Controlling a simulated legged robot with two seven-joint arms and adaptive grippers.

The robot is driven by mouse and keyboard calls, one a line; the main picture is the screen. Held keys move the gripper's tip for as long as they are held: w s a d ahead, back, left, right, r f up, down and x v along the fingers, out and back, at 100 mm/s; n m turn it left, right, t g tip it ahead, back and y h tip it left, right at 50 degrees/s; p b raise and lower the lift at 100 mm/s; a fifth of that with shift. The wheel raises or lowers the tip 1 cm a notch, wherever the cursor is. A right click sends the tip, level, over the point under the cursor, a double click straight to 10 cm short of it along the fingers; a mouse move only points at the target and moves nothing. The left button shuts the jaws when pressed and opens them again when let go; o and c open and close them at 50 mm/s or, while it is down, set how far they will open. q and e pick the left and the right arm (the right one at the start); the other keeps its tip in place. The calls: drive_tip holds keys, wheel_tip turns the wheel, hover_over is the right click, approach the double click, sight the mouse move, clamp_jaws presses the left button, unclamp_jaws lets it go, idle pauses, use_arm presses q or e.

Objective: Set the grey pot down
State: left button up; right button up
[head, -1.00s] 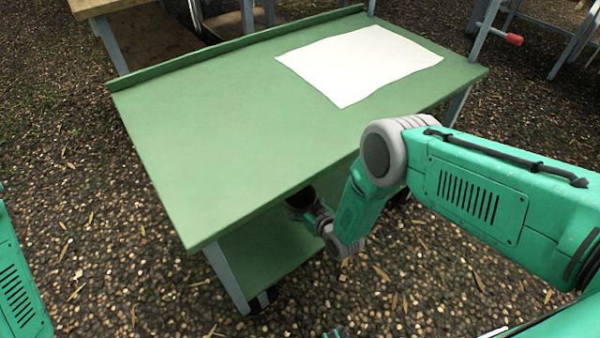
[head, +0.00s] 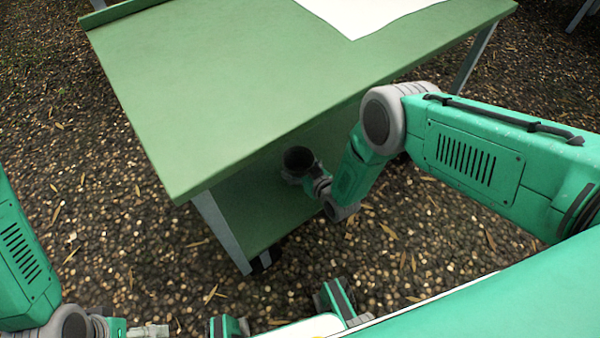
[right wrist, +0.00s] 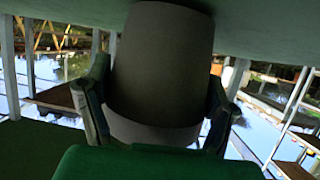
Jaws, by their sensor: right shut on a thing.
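The grey pot (head: 299,159) is at the open front side of the green table, below its top and over the lower shelf (head: 265,212). Its dark round opening faces up in the head view. My right gripper (head: 300,176) is shut on it. In the right wrist view the tapered pot (right wrist: 160,70) sits between the two fingers (right wrist: 158,105). Its narrow end meets a green surface at the top of that picture; I cannot tell whether they touch. Part of my left gripper (head: 150,331) shows at the bottom edge; its jaws are unclear.
The green tabletop (head: 220,90) overhangs the shelf close to the pot. A white sheet (head: 360,12) lies on the tabletop's far part. The rest of the visible top is bare. The shelf's front left part is clear. Gravelly ground with leaves surrounds the table.

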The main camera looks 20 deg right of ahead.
drive_tip(key=shift+a+f, duration=0.1)
drive_tip(key=shift+f, duration=0.35)
drive_tip(key=shift+r, duration=0.2)
drive_tip(key=o, duration=1.2)
drive_tip(key=shift+f, duration=0.15)
use_arm(q)
drive_tip(key=shift+f, duration=0.25)
use_arm(e)
drive_tip(key=shift+r, duration=0.2)
use_arm(q)
wheel_tip(320, 180, up, 6)
drive_tip(key=p, duration=0.6)
use_arm(e)
drive_tip(key=v, duration=1.2)
